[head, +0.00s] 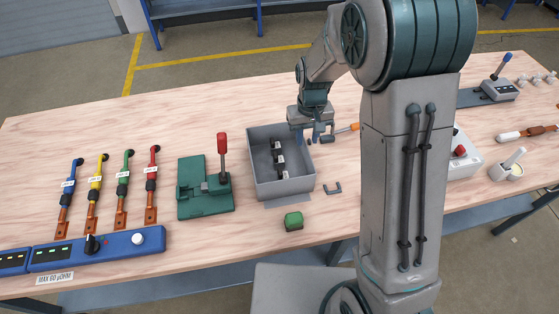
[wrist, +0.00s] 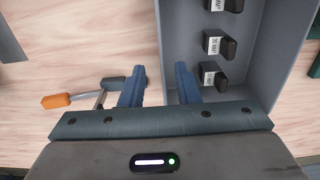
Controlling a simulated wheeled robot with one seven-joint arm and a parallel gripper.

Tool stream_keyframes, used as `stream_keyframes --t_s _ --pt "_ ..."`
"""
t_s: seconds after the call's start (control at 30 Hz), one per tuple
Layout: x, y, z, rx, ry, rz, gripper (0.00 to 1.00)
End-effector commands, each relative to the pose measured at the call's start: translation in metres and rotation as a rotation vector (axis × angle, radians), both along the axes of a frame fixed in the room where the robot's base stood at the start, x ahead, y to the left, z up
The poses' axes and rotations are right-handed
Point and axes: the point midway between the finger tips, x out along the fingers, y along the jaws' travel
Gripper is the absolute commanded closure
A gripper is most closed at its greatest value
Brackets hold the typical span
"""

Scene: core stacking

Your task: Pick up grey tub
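The grey tub (head: 311,177) stands on the wooden table in the head view, left of my arm. It is an open box with several black pieces with white labels (head: 279,159) inside. My gripper (head: 312,138) is at the tub's far right corner, pointing down. In the wrist view my gripper (wrist: 160,88) has its two blue fingers apart, with the wall of the grey tub (wrist: 173,40) between them. One finger is inside the tub and one outside. The fingers do not clearly touch the wall.
An orange-handled tool (head: 345,129) lies right beside the tub and my gripper. The table behind the tub is clear.

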Motion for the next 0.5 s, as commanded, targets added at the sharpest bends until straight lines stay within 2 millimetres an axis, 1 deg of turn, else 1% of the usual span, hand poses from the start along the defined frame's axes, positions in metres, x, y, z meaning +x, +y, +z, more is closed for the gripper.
stream_keyframes --t_s 0.2,0.3,0.4,0.5 --pt "-0.009 0.0 -0.028 -0.003 0.006 0.001 0.71" --pt "-0.007 0.001 -0.041 -0.001 0.003 0.001 0.71" --pt "-0.007 0.001 -0.047 -0.001 0.002 0.0 0.71" --pt "-0.007 0.001 -0.049 0.0 0.0 0.0 0.71"
